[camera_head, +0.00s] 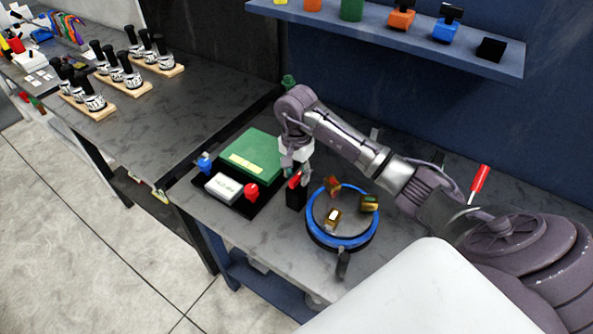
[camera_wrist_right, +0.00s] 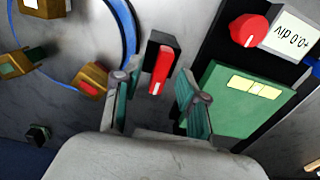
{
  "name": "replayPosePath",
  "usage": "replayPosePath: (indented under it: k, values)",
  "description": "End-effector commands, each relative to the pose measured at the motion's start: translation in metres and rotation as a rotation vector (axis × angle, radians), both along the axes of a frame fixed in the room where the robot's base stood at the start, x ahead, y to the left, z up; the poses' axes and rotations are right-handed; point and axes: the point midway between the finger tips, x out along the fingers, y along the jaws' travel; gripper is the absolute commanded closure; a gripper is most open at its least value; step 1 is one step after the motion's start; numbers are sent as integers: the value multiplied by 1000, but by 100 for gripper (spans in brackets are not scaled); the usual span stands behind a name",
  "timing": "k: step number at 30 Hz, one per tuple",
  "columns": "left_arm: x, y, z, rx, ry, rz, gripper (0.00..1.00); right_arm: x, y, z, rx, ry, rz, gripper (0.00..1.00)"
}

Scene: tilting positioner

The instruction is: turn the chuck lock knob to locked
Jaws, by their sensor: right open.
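The chuck lock knob appears to be the red bar (camera_head: 294,180) on a small black block (camera_head: 296,198), between the green box and the blue ring. In the right wrist view the red bar (camera_wrist_right: 160,68) has a white mark at one end, and part of the black block (camera_wrist_right: 151,48) shows beside it. My right gripper (camera_head: 298,168) is open just above the knob. In the right wrist view its two fingers (camera_wrist_right: 157,98) stand apart on either side of the bar's line, with a gap on each side. My left gripper is not in view.
The blue-rimmed round chuck (camera_head: 316,220) with brass jaws stands right of the knob. A green box (camera_head: 262,147), a white display (camera_head: 223,187), a red knob (camera_head: 251,191) and a blue knob (camera_head: 204,163) sit left. A red-handled screwdriver (camera_head: 480,178) is at the right.

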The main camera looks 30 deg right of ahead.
Motion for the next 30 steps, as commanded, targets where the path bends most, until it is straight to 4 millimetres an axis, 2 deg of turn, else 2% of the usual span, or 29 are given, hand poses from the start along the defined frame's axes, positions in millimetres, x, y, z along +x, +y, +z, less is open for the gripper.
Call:
replayPosePath:
  k: [4,12,18,20,30]
  values:
    - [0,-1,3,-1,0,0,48,-1,0,-8,0,1,0,58]
    - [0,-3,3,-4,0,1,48,0,0,-10,-1,0,0,58]
    - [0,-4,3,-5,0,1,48,0,0,-10,-1,0,0,92]
    - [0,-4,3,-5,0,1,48,0,0,-10,-1,0,0,100]
    - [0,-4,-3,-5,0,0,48,0,0,-11,-1,-1,-21,100]
